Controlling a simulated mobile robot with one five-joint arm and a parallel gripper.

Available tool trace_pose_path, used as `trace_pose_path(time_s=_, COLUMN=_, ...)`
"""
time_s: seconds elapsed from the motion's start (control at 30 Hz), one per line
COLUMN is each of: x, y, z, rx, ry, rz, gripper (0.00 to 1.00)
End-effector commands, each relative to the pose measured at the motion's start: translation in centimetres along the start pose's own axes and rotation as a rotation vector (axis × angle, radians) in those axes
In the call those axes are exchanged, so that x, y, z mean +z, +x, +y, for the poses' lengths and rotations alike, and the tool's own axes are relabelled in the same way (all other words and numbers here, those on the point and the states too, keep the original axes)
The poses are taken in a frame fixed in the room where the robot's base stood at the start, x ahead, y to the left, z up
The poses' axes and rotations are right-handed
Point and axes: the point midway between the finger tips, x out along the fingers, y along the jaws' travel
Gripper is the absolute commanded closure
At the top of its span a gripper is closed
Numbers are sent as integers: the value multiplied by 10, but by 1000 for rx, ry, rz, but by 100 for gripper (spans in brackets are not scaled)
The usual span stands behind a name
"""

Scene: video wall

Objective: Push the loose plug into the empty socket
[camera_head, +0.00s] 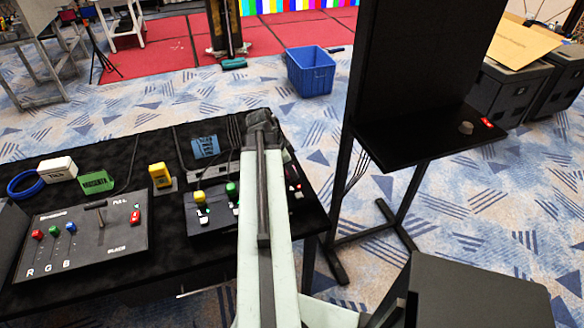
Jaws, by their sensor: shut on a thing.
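My arm reaches from the bottom edge over the black table, and my gripper (262,120) is at its far end by the table's back edge. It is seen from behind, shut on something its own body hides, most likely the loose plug. Dark cables (236,130) run up beside the gripper. A low grey box (208,175) lies on the table just left of my arm, with its right part hidden. I cannot make out the empty socket or whether the plug touches it.
On the table (135,160) are a control panel with levers (85,243), a button panel (208,222), a yellow device (160,176), a green block (97,182) and blue tape (25,184). A black stand (425,115) rises right. A blue bin (310,72) stands beyond.

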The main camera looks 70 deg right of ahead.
Motion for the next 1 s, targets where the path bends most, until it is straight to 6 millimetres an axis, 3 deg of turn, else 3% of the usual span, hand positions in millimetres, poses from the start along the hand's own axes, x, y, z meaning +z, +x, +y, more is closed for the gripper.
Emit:
trace_pose_path(time_s=0.67, x=5, y=14, z=0, rx=0, ry=1, rz=0, gripper=100)
trace_pose_path(time_s=0.7, x=5, y=13, z=0, rx=0, ry=1, rz=0, gripper=65)
trace_pose_path(time_s=0.77, x=5, y=13, z=0, rx=0, ry=1, rz=0, gripper=48)
trace_pose_path(time_s=1.0, x=5, y=13, z=0, rx=0, ry=1, rz=0, gripper=45)
